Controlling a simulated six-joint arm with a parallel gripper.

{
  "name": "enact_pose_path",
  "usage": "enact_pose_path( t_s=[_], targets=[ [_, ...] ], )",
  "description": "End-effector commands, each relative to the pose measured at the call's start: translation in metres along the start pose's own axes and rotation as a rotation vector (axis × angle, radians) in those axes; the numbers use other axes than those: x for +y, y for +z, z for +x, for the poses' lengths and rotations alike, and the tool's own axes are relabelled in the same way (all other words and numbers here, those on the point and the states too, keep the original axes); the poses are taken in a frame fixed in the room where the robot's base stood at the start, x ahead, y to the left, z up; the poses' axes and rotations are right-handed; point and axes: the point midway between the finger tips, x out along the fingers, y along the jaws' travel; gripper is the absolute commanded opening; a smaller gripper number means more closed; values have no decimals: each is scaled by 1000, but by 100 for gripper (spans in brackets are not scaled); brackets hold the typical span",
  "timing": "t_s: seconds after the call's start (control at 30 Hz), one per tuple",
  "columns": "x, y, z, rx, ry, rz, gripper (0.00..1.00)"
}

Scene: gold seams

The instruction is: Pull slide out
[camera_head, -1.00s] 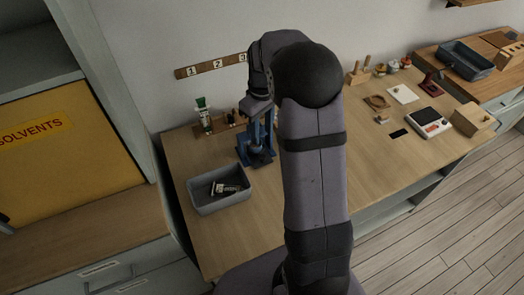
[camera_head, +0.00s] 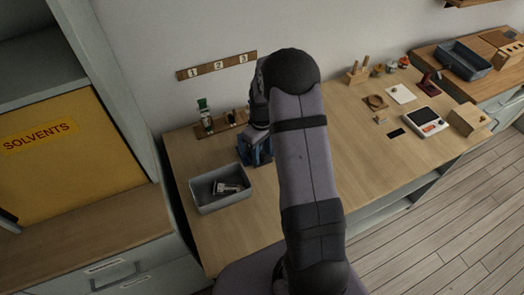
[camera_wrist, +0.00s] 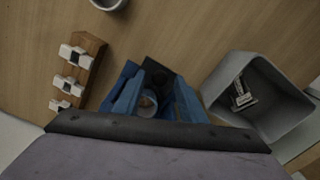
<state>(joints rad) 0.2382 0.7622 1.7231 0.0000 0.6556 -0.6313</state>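A blue fixture (camera_head: 250,150) stands on the wooden bench, left of my arm. The wrist view shows its blue walls (camera_wrist: 125,92) around a round grey part, with a dark plate behind. I cannot make out a separate slide. My gripper (camera_head: 259,125) is down over the fixture, partly hidden behind my arm.
A wooden rack (camera_head: 222,126) with a green-capped tube (camera_head: 203,110) stands behind the fixture, below a numbered wall strip (camera_head: 217,66). A yellow solvents cabinet (camera_head: 60,160) is at left. A scale (camera_head: 425,122) and small items lie at right. The bench's front middle is clear.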

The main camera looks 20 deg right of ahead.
Motion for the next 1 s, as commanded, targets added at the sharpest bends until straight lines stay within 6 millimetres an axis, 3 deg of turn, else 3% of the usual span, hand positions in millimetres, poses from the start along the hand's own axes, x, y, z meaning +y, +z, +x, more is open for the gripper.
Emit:
enact_pose_path(
  t_s=[0.13,0.3,0.57,1.0],
  targets=[
    [0,0,0,0,0,0,38],
    [0,0,0,0,0,0,0],
    [-2,6,-1,-2,-1,0,0],
    [-29,72,-1,-3,-2,2,0]
  ],
)
